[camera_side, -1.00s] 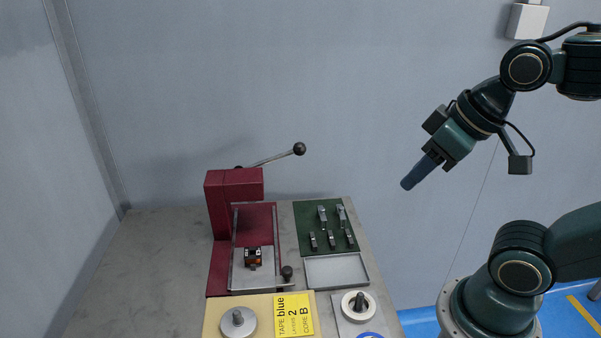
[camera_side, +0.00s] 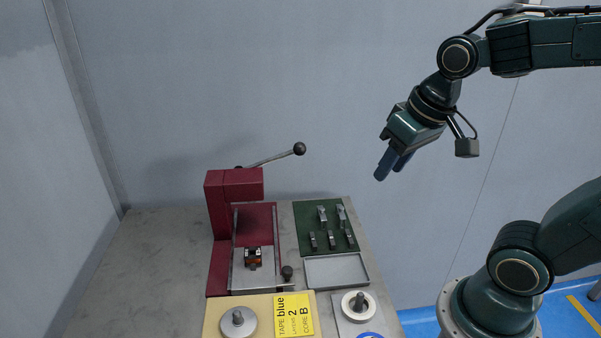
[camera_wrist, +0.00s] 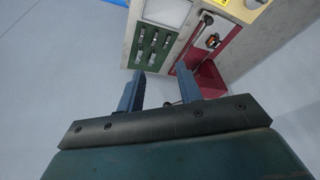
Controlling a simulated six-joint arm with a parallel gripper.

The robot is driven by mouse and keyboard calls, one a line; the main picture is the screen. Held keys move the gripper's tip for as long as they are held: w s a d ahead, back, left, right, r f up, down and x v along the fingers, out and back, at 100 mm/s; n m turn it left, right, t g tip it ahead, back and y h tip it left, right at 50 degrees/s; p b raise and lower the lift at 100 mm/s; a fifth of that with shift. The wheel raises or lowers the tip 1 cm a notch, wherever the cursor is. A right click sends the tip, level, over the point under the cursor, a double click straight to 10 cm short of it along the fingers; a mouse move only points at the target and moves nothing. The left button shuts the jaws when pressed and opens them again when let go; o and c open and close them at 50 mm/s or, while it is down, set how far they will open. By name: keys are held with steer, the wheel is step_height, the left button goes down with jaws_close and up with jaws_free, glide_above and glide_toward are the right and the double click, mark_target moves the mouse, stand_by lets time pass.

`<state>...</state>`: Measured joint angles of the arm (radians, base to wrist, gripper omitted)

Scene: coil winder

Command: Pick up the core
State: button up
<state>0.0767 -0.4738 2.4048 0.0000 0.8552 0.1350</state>
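The green mat (camera_wrist: 146,63) also shows in the wrist view. My gripper (camera_side: 390,170) is in the air, above and to the right of the mat. In the wrist view my gripper (camera_wrist: 160,85) has its two blue fingers apart with nothing between them. A yellow card (camera_side: 294,315) reads "TAPE blue, LAYERS 2, CORE B".
A red winder (camera_side: 219,195) with a raised lever (camera_side: 277,158) stands left of the mat, with a black-and-orange part (camera_side: 253,258) on its plate. An empty grey tray (camera_side: 336,270) lies before the mat. Tape rolls sit in front (camera_side: 356,303). The table's left is clear.

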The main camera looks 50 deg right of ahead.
steer(key=w+d+f+m+g, duration=0.4)
steer(key=w+d+f+m, duration=0.2)
steer(key=f, duration=0.7)
steer(key=w+d, duration=0.2)
steer(key=w, duration=0.2)
steer(key=shift+w+f, duration=0.25)
steer(key=shift+w, duration=0.1)
steer(key=shift+f, duration=0.1)
glide_above(349, 235)
steer(key=shift+d+f, duration=0.1)
steer(key=shift+f, duration=4.05)
steer(key=shift+f, duration=2.6)
steer(key=shift+c, duration=0.2)
jaws_close()
